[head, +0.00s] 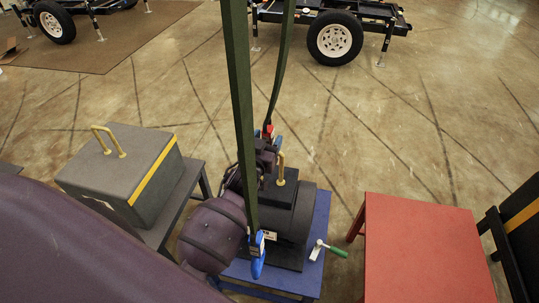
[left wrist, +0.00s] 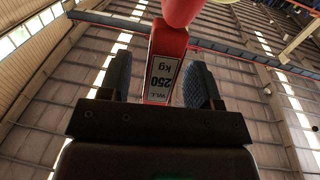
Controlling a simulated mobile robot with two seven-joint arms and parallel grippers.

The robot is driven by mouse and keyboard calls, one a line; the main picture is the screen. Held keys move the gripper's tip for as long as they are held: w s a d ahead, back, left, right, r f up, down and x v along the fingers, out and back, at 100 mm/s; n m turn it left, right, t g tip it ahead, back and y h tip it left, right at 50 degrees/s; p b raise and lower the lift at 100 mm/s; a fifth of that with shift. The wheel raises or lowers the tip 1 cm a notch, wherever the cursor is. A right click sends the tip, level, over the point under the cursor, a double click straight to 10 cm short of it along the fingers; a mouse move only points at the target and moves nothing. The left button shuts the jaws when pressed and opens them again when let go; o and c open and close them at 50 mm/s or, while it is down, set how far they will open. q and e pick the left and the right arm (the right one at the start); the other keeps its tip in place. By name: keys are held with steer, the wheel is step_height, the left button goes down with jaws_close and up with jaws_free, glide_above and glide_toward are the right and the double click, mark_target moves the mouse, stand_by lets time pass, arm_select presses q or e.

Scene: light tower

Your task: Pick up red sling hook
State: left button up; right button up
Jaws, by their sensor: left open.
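The red sling hook (head: 267,131) hangs at the lower end of the far green sling in the head view. In the left wrist view the red hook (left wrist: 166,55), with a white 250 kg label, lies between the two dark blue finger pads. My left gripper (head: 264,142) is around the hook and open, with a gap seen at the right finger. The hook's tip and upper part run out of the wrist view. My right gripper is in neither view.
A blue hook (head: 257,262) hangs on the near green sling (head: 242,110). A dark cylindrical load with a yellow handle (head: 281,170) stands on a blue table (head: 318,215) with a green-handled tool (head: 330,249). A grey box (head: 120,175) is left; a red table (head: 425,250) is right.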

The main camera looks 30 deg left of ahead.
arm_select(q)
steer(key=shift+w+a, duration=0.2)
steer(key=shift+w, duration=1)
steer(key=shift+c, duration=0.3)
steer(key=c, duration=0.9)
steer(key=shift+r, duration=0.1)
jaws_close()
